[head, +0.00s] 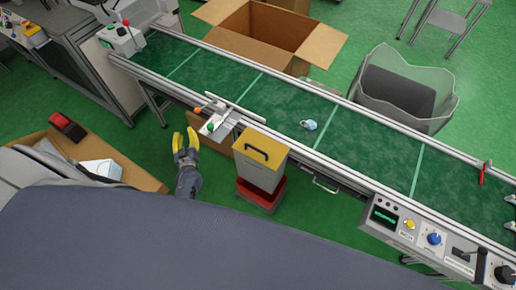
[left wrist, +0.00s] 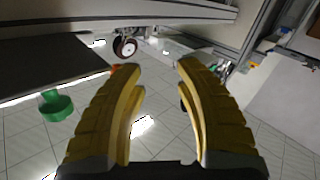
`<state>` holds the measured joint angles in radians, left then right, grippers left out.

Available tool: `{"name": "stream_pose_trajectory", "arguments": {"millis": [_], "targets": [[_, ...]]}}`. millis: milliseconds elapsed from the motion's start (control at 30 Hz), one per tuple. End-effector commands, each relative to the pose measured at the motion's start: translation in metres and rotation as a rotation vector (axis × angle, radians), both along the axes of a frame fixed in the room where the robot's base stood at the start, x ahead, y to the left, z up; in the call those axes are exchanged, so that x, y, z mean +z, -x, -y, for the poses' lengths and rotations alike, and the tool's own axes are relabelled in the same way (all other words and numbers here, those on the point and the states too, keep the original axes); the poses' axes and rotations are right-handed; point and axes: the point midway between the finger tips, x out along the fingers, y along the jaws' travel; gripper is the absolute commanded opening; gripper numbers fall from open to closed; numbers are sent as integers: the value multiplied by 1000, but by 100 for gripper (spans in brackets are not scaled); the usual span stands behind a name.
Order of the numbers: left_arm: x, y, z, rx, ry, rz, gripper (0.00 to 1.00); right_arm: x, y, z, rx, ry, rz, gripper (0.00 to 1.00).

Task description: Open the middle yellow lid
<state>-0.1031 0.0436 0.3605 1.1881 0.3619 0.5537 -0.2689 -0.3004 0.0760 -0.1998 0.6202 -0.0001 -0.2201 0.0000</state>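The yellow lid (head: 261,146) sits flat on a light grey bin beside the conveyor and has a dark handle on top. It looks closed. The bin (head: 259,172) stands on a red base (head: 261,193). My left gripper (head: 184,137) has yellow fingers and is left of the bin, apart from the lid. In the left wrist view its fingers (left wrist: 157,75) are spread with nothing between them. The lid cannot be made out in that view. My right gripper is not visible.
The green conveyor (head: 340,137) runs behind the bin, with a blue-white item (head: 309,125) on it. A metal bracket (head: 221,122) overhangs its near edge close to my left gripper. A control panel (head: 420,233) is at right, an open carton (head: 126,173) at left.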

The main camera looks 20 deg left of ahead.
Motion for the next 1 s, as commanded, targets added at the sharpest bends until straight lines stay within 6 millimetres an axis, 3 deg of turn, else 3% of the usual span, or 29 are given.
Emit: {"name": "stream_pose_trajectory", "arguments": {"millis": [100,267,567,767,900,1000], "targets": [[36,-6,-23,56,-11,92,33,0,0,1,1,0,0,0],[83,-29,-40,69,-24,175,33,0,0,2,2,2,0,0],[149,-122,-4,-144,-56,153,33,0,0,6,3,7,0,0],[206,-190,53,-380,-118,97,33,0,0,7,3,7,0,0],[249,-230,123,-633,-213,11,33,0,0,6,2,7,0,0],[269,-240,177,-824,-309,-72,33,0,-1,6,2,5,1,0]]}}
